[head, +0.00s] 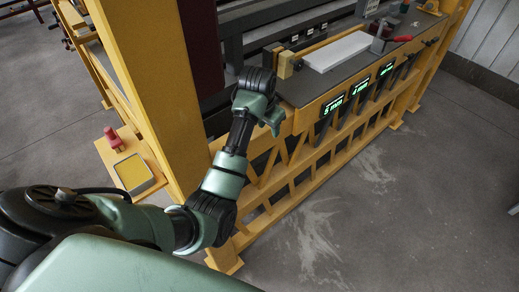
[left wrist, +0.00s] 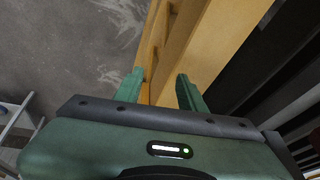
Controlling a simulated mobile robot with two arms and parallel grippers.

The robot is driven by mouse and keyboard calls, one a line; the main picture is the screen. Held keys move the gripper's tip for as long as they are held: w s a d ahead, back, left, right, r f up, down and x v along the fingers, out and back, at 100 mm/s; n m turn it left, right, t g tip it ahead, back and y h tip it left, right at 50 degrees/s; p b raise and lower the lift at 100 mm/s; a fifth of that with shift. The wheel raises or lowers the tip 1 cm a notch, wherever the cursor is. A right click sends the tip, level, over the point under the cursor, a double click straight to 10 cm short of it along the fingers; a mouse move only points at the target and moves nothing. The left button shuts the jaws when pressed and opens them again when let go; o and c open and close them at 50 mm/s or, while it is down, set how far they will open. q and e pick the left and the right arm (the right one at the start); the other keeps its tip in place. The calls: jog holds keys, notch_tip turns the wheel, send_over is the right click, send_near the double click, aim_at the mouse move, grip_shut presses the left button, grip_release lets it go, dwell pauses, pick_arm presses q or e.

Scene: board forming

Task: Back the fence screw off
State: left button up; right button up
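My left gripper (head: 272,120) is at the near left corner of the yellow bench (head: 310,112), in front of its front rail. In the left wrist view its two green fingers (left wrist: 160,88) stand apart with nothing between them. A yellow beam of the frame lies beyond the fingers. I cannot make out which part is the fence screw; the left arm may hide it. A white board (head: 338,51) lies on the grey bench top, with a yellow block (head: 286,64) at its left end. My right gripper is not in view.
Lit green displays (head: 333,105) line the bench's front rail. A red-handled clamp (head: 402,38) stands right of the board. A thick yellow post (head: 150,80) rises left of my arm. A low shelf holds a yellow pad (head: 133,172) and a red knob (head: 112,138). The floor in front is clear.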

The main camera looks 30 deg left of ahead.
pick_arm(q)
jog(key=s+f, duration=0.4)
jog(key=s, duration=0.2)
jog(key=shift+d, duration=0.15)
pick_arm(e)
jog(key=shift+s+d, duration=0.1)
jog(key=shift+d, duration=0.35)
pick_arm(q)
jog(key=shift+f, duration=0.1)
